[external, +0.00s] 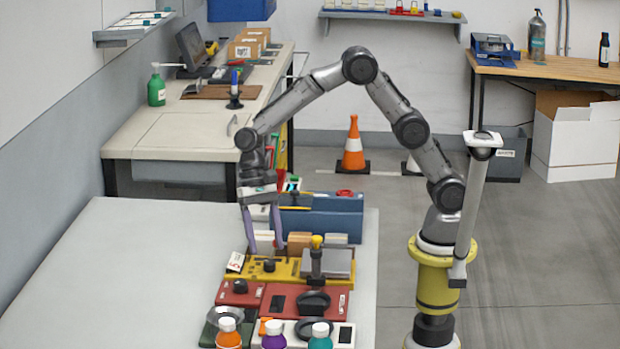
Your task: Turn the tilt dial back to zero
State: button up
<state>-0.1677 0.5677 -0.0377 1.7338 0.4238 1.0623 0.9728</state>
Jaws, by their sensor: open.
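My gripper (265,246) points down with its two purple fingers apart. It is open and empty in this view, low over the back left of a yellow panel (289,279). A small black knob (269,265) stands on that panel, just below the fingertips; I cannot tell if they touch it. A dark red unit (240,299) in front carries another black knob (240,286). A second red unit (335,299) carries a round black part (313,302). I cannot tell which of these is the tilt dial, and no scale markings are readable.
A yellow-topped lever (316,242) and a grey plate (341,263) stand right of the gripper. A blue toolbox (335,217) is behind. Orange (228,338), purple (274,340) and teal (320,342) bottles line the front. The grey table (130,270) is clear on the left.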

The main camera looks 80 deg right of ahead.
aim_at(269, 261)
jog(key=shift+x, duration=1.9)
jog(key=shift+c, duration=0.2)
grip_shut()
